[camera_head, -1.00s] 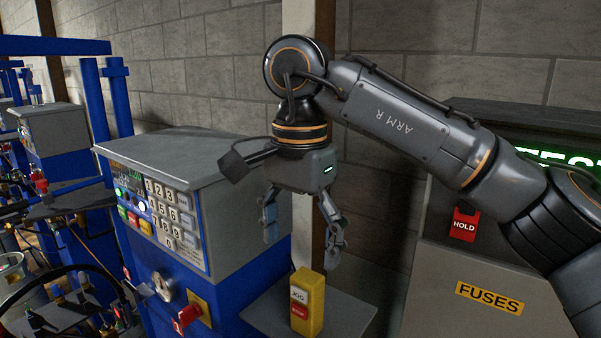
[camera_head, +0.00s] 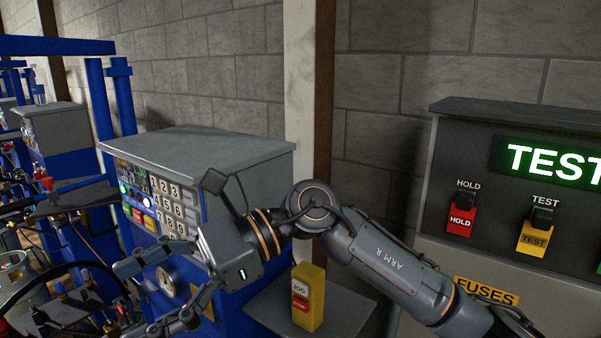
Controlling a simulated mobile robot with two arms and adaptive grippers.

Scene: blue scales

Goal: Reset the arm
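My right arm, marked ARM R (camera_head: 390,268), comes in from the lower right. Its gripper (camera_head: 143,297) points left and slightly down in front of the blue and grey control cabinet. Its two fingers are spread apart with nothing seen between them. The gripper and wrist hide part of the cabinet's lower front. The keypad (camera_head: 170,203) shows just above the fingers; I cannot tell whether anything is touched. My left gripper is not in view.
A yellow jog box (camera_head: 312,290) stands on a grey shelf (camera_head: 350,318) below the wrist. A grey panel at right has a lit TEST display (camera_head: 550,163), a red HOLD switch (camera_head: 461,220) and a yellow TEST switch (camera_head: 534,236). Cables and blue frames crowd the left.

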